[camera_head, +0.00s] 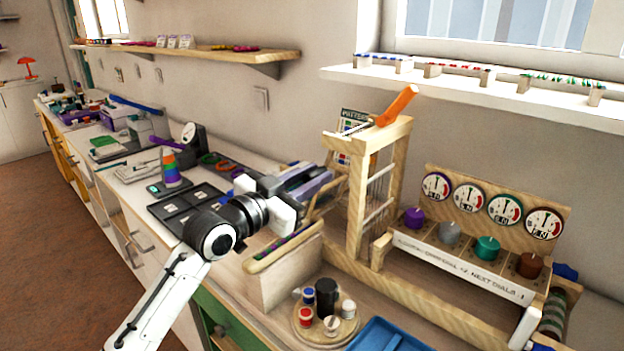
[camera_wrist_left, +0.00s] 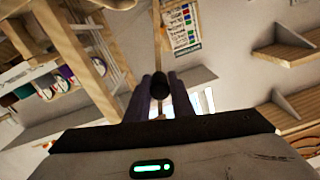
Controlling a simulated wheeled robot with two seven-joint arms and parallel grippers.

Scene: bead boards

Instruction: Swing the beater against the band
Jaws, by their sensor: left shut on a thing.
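The wooden loom frame (camera_head: 362,205) stands upright on the bench, right of my left gripper (camera_head: 318,187). The band (camera_head: 285,247), a narrow strip with small coloured beads, lies on a slanted wooden board below the gripper. A slim tilted wooden bar (camera_head: 328,193), seemingly the beater, is at the fingertips, above the band's far end. In the left wrist view, the left gripper (camera_wrist_left: 160,95) is shut on a dark round knob (camera_wrist_left: 160,84), with a thin wooden bar beyond it. Whether the beater touches the band is hidden. My right gripper is out of view.
An orange handle (camera_head: 398,105) sticks up at the frame's top. A dial panel (camera_head: 490,208) with coloured knobs stands right. A round tray (camera_head: 300,325) of small pots and a blue tray (camera_head: 388,338) lie in front. A black sectioned tray (camera_head: 190,203) is left.

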